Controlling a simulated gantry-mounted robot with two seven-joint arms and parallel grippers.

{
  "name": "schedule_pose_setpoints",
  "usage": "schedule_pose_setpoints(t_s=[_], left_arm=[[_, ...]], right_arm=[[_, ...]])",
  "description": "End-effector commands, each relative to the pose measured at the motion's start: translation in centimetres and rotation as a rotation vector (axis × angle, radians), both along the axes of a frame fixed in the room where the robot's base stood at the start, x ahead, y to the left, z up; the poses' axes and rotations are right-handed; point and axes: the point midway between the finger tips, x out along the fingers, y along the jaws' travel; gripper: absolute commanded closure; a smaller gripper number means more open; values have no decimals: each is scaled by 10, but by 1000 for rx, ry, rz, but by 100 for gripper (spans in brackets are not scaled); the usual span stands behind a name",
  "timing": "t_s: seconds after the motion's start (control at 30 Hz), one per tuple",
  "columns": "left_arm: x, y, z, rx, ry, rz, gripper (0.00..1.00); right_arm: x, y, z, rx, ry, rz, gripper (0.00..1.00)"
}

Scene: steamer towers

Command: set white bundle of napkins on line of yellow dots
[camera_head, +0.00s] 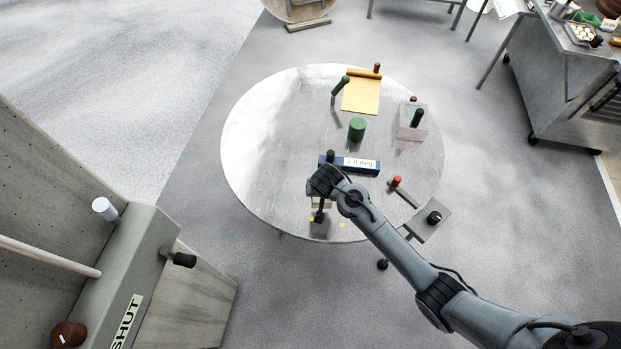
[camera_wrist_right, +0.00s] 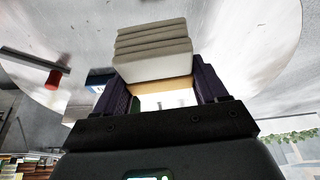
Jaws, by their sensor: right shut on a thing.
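In the head view my right gripper (camera_head: 320,205) is over the near part of the round table, and the wrist hides most of the bundle. Two yellow dots (camera_head: 341,225) of the line show on the table's near edge area, close to the gripper. The rest of the line is hidden. I cannot tell whether the bundle touches the table. My left gripper is out of view.
The round table (camera_head: 262,150) also carries a blue labelled box (camera_head: 360,164), a green cylinder (camera_head: 357,128), a yellow board (camera_head: 361,94) and a red-ended rod (camera_head: 396,182). A grey plate with a black knob (camera_head: 434,217) is at the right edge. The table's left side is clear.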

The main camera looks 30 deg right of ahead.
Motion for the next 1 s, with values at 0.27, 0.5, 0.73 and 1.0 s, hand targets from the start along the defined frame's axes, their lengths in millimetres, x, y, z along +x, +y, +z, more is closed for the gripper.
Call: schedule_pose_setpoints(t_s=[0.27, 0.5, 0.73, 1.0], left_arm=[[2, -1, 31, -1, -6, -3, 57], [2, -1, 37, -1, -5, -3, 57], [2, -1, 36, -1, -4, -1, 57], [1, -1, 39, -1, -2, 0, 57]], right_arm=[[-30, -52, -43, -24, -6, -160, 58], [-42, -71, -60, -32, -16, -211, 58], [-43, -72, -62, -32, -18, -216, 58], [-43, -72, -60, -31, -17, -215, 58]])
